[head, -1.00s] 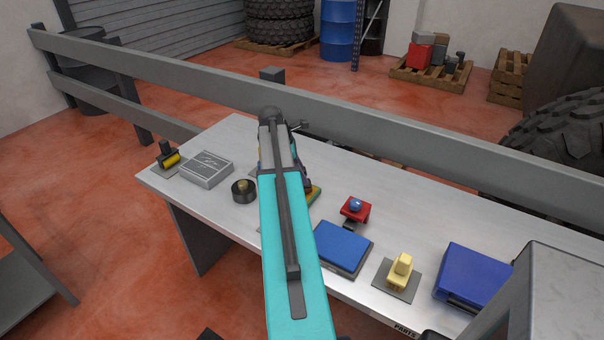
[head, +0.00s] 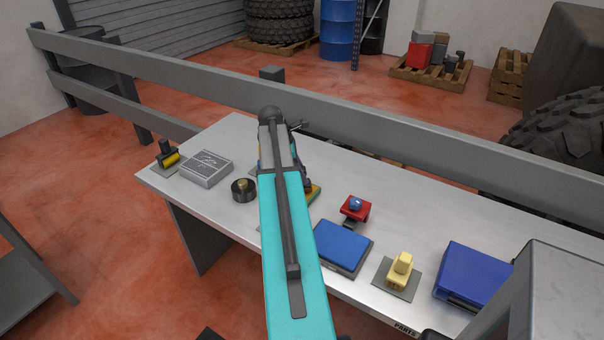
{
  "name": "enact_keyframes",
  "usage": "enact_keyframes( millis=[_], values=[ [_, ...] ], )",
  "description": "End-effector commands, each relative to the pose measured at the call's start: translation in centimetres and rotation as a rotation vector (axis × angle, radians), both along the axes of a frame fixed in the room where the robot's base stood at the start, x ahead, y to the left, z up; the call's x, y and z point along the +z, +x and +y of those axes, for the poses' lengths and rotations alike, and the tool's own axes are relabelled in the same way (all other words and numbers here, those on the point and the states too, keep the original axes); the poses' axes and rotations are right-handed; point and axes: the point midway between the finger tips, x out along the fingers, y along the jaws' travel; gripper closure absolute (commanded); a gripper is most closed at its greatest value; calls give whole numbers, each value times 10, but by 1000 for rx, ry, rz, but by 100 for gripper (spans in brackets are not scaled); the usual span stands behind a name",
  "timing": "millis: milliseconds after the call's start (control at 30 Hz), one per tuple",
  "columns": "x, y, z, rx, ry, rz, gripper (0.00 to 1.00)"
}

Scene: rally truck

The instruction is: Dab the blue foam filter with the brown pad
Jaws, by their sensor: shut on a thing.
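The blue foam filter (head: 342,246) is a flat blue square on a dark grey base, lying near the front edge of the metal table, right of my turquoise arm. My arm stretches away over the table, and its forearm covers what is below and behind it. My gripper's fingers are hidden there, so I cannot see what they hold. A small dark part shows at the arm's right edge, just above a green and yellow block (head: 314,192). I cannot make out the brown pad.
Right of the filter are a yellow block on a grey plate (head: 385,277) and a blue case (head: 472,272). A red stand with a blue ball (head: 355,208) is behind it. A black roll (head: 243,190), grey box (head: 206,168) and yellow roller (head: 171,159) stand left. A grey rail (head: 400,140) runs behind.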

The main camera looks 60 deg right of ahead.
Motion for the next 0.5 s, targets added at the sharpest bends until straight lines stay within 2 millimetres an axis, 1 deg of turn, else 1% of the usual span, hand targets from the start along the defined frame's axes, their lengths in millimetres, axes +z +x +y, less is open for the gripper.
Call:
enact_keyframes(
  millis=[500],
  values=[
    [-4,0,0,0,-1,-1,91]
  ],
)
